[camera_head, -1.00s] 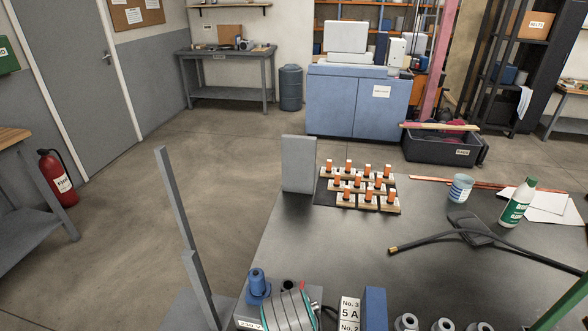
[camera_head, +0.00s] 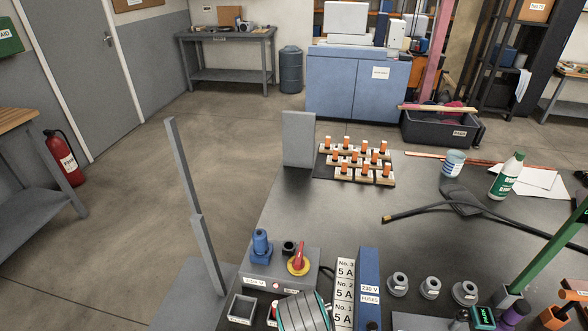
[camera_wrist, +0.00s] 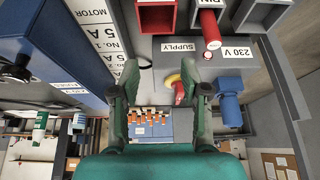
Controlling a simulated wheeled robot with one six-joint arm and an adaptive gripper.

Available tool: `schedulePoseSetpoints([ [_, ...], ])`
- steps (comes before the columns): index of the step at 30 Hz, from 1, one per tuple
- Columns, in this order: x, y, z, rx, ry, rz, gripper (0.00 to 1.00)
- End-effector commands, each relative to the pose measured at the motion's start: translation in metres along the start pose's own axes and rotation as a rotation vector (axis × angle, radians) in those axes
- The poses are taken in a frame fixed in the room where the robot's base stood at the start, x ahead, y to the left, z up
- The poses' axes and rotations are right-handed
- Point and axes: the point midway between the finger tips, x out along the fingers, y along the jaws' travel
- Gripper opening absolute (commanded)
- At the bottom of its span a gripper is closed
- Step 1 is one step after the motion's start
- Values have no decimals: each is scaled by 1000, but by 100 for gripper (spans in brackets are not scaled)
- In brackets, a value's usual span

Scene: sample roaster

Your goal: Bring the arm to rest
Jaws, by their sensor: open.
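My gripper (camera_wrist: 163,88) shows in the wrist view as two dark green fingers, spread apart with nothing between them. Beyond the gap is the red rotary switch (camera_wrist: 182,92) on the grey supply box (camera_wrist: 205,48), and I cannot tell the distance. In the head view the supply box (camera_head: 284,281) stands at the near left of the dark bench, with the red switch (camera_head: 299,257) on top. The gripper's fingers do not show there. A grey, green-striped rounded part of my arm (camera_head: 304,313) shows at the bottom edge.
The blue fuse board (camera_head: 369,285) and grey insulators (camera_head: 432,286) stand along the near bench edge. The floor at left is largely clear.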

Motion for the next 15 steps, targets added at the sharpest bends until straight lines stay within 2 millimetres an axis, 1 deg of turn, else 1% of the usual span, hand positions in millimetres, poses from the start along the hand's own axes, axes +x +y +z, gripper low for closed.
schedulePoseSetpoints([
  [8, 24, 27, 26, -31, 59, -28, 46],
  [11, 34, 42, 42, -48, 93, -45, 46],
  [15, 43, 67, 68, -74, 158, -75, 46],
])
